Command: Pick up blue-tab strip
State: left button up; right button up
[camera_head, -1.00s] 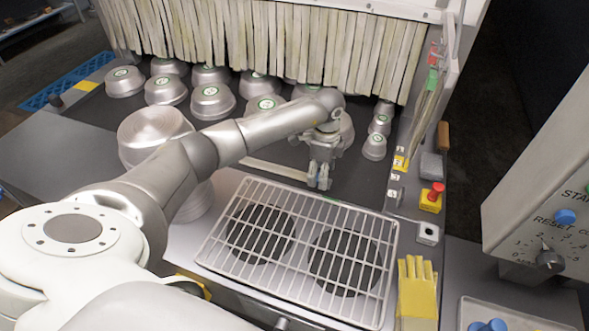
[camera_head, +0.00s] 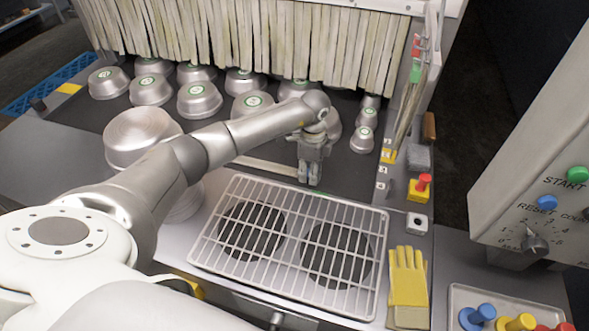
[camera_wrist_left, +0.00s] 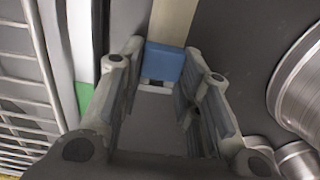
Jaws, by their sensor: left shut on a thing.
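The blue-tab strip (camera_head: 268,166) is a long, pale, flat bar lying behind the wire rack in the head view. Its right end is hidden by my left gripper (camera_head: 309,181). In the left wrist view the blue tab (camera_wrist_left: 165,63) sits between the fingers of the left gripper (camera_wrist_left: 158,95), with the beige strip running away beyond it. The left gripper points down and is shut on the tab end. My right gripper is in neither view.
A wire rack (camera_head: 289,197) over two dark round plates lies in front of the gripper. Several upturned metal pans (camera_head: 199,98) stand behind it on the dark belt. A yellow glove (camera_head: 407,285), a red button (camera_head: 422,182) and a control panel (camera_head: 540,190) are at right.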

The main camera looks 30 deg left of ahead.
pick_arm(q)
jog(key=shift+r, duration=0.1)
jog(key=shift+r+p, duration=0.8)
jog(key=shift+r, duration=0.1)
jog(key=s+d+r+p, duration=0.5)
jog(key=s+r+p, duration=0.3)
jog(key=s+r, duration=0.3)
jog(key=shift+s+d, duration=0.4)
jog(key=shift+s, duration=0.5)
